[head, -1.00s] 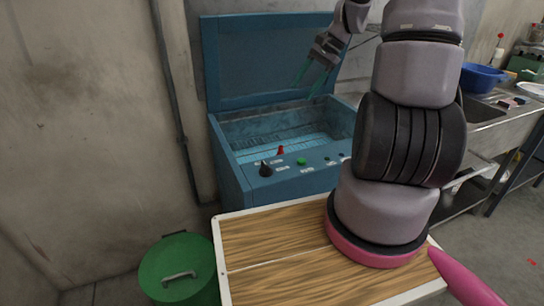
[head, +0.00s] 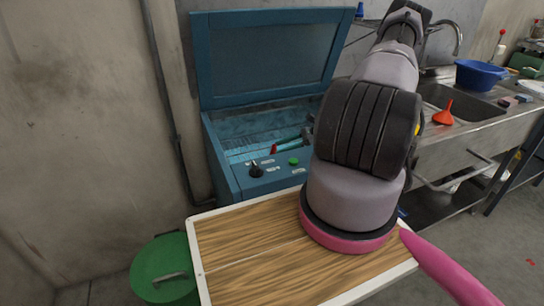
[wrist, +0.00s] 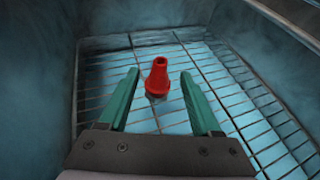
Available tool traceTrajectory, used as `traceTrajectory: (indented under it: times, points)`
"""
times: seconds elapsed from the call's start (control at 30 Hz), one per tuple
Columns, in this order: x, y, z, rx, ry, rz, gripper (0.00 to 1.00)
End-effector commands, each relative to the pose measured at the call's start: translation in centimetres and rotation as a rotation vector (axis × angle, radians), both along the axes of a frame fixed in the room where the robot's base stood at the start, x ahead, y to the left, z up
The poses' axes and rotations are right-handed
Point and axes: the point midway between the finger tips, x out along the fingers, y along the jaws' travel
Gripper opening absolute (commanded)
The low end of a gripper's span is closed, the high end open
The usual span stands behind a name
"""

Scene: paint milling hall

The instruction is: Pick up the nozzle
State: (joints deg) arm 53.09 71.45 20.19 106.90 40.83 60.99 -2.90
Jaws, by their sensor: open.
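The red nozzle (wrist: 158,76) stands on a wire grate (wrist: 103,84) inside a blue basin in the wrist view. It has a wide base and a narrower open top. My gripper (wrist: 160,73) is open, with its two green fingers apart on either side of the nozzle in the picture. I cannot tell how far the fingertips are from it. In the head view a red tip (head: 273,149) shows at the basin's front edge; it may be the nozzle.
The blue cabinet (head: 228,180) has its lid (head: 270,55) raised, with a black knob (head: 256,170) and a green button (head: 293,161) in front. A sink with a blue bowl (head: 480,75) and red funnel (head: 444,113) stands right. A green lidded bin (head: 165,265) stands left.

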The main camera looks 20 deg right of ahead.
Motion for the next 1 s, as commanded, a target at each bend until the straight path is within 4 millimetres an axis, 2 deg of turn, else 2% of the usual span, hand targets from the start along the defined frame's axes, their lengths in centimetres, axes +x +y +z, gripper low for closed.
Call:
traceTrajectory:
  times: [0.27,0.5,0.77,0.87,0.93,1.0]
  points:
    - [0.8,2.4,-0.9,0.001,0.0,0.004,0.65]
    - [1.9,5.4,-2.3,0.001,0.0,0.004,0.65]
    - [2.2,5.8,-2.5,-0.002,0.0,0.004,0.65]
    - [2.1,5.8,-2.5,-0.001,0.0,0.004,0.31]
    - [2.1,5.8,-2.5,-0.001,0.0,0.004,0.04]
    - [2.1,5.8,-2.5,-0.001,0.0,0.004,0.0]
